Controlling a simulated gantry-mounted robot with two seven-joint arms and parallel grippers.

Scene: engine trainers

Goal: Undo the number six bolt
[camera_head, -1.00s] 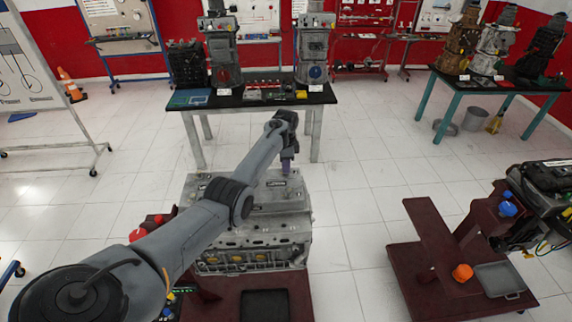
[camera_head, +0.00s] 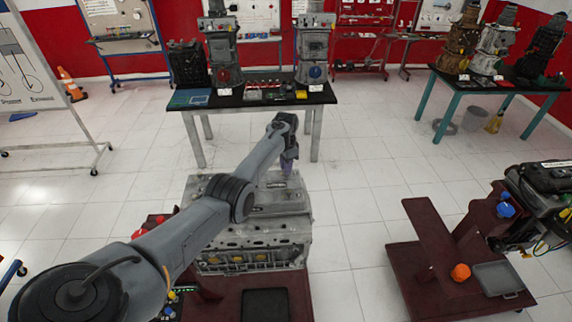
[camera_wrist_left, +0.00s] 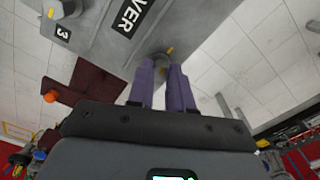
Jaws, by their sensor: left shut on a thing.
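The grey engine block (camera_head: 250,232) stands in the middle of the head view, with a grey cover (camera_head: 282,195) on top. My left arm reaches over it, and my left gripper (camera_head: 288,168) points down at the cover's far edge. In the left wrist view, the cover (camera_wrist_left: 150,25) shows part of a word label and a "3" label (camera_wrist_left: 62,31) beside a bolt (camera_wrist_left: 62,9). The purple fingers of my left gripper (camera_wrist_left: 162,72) are shut on a grey bolt (camera_wrist_left: 158,57) with a yellow mark by it. The held bolt's number does not show. My right gripper is out of view.
A dark red stand (camera_head: 215,300) carries the engine. Another dark red stand (camera_head: 425,265) with an orange knob (camera_head: 461,272) and grey tray (camera_head: 498,278) is at right. A black-topped table (camera_head: 250,98) with engine parts stands behind. The floor between is clear.

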